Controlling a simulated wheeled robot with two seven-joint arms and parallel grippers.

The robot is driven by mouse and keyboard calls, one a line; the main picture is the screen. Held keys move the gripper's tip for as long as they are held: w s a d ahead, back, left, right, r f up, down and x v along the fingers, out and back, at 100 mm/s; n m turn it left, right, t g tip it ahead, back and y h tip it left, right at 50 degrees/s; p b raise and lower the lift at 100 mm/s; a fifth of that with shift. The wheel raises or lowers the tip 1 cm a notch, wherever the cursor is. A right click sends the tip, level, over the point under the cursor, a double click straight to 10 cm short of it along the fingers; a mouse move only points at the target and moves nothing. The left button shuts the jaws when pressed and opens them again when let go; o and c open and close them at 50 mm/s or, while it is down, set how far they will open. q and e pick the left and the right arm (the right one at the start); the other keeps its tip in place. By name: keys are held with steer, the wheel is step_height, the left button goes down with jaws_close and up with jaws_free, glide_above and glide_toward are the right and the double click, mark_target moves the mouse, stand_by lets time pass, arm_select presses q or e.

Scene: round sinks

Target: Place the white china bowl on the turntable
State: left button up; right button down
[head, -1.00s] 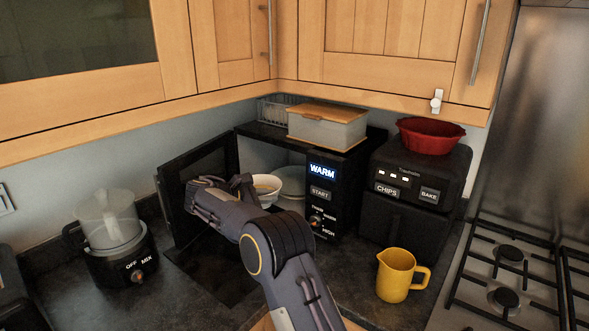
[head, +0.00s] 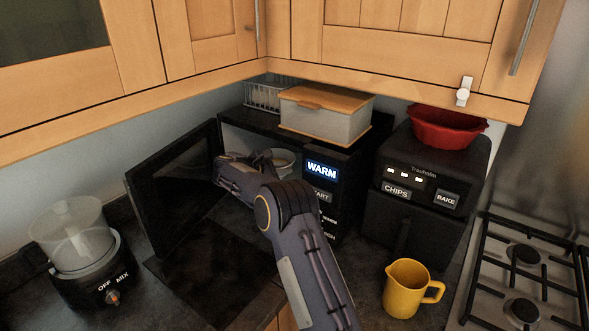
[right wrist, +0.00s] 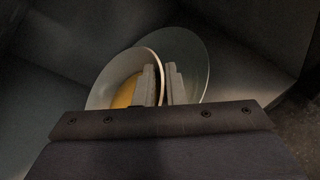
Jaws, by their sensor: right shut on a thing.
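The white china bowl (right wrist: 115,82), with something yellow-orange inside, shows in the right wrist view. My right gripper (right wrist: 162,78) is shut on its right-hand wall, one finger on each side of the rim. Behind and to the right is a larger pale round disc (right wrist: 190,58), which looks like the turntable; I cannot tell whether the bowl touches it. In the head view my right arm reaches into the open microwave, and its gripper (head: 262,160) is partly hidden by the arm. A pale rim (head: 284,158) shows beside it. My left gripper is not seen.
The microwave door (head: 172,185) stands open on the left. A lidded box (head: 325,112) and a wire basket sit on top. An air fryer (head: 430,185) bearing a red bowl (head: 447,127) and a yellow jug (head: 405,290) are right. A blender (head: 80,250) is left.

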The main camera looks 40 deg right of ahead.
steer(key=shift+x, duration=1.5)
steer(key=shift+d+f+p, duration=0.65)
steer(key=shift+d+p, duration=0.05)
steer(key=shift+d, duration=0.2)
steer(key=shift+d+f, duration=0.25)
steer(key=shift+f, duration=0.05)
steer(key=c, duration=2)
jaws_free()
steer(key=shift+a+f, duration=0.1)
steer(key=shift+f, duration=0.05)
steer(key=o, duration=0.5)
